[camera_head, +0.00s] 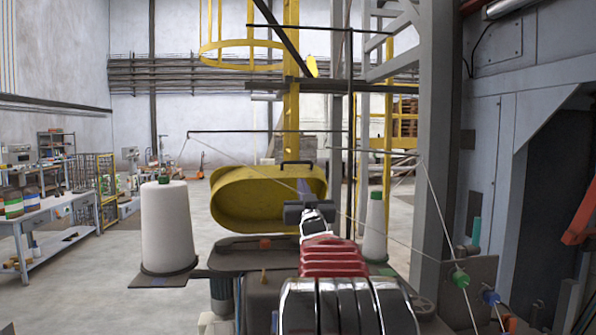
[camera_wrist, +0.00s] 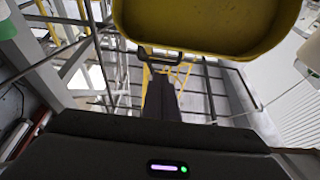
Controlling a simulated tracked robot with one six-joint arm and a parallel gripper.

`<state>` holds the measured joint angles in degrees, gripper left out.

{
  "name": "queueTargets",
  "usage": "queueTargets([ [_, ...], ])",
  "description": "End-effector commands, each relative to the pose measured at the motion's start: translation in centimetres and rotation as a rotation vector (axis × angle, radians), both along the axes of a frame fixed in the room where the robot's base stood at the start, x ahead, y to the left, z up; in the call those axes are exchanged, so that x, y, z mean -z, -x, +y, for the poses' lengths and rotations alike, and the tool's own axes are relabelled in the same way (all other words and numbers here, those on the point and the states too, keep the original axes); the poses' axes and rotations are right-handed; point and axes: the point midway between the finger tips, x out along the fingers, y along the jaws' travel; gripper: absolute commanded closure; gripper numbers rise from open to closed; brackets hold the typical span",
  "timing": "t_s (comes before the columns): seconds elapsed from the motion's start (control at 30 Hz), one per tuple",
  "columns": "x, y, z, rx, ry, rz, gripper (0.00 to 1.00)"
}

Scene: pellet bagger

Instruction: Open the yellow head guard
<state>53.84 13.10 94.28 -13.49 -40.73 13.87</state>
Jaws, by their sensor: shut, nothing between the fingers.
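The yellow head guard (camera_head: 240,200) is a rounded, oval cover. It stands tilted up above the dark machine head (camera_head: 235,247), its hollow side facing me and the head's top uncovered below it. A dark bar handle (camera_head: 298,163) sits on its upper edge. In the wrist view the guard (camera_wrist: 205,25) fills the top, with the handle (camera_wrist: 160,54) at its edge. My gripper (camera_head: 304,187) is in front of the guard's right part, below the handle, its fingers (camera_wrist: 160,85) shut and empty. I cannot tell whether the fingers touch the guard.
A white thread cone (camera_head: 167,228) stands left of the head, and another cone (camera_head: 374,228) stands right. Thin threads run from an overhead bar (camera_head: 250,131) to guides on the right. A grey column (camera_head: 436,130) rises close on the right. The floor at left is open.

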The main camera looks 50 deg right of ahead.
Motion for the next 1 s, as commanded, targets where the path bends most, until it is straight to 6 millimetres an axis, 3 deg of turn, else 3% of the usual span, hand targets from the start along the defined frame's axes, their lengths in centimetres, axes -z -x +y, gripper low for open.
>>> queueTargets([
  [1.0,-3.7,-6.5,-6.4,0.0,0.0,0.0,1.0],
])
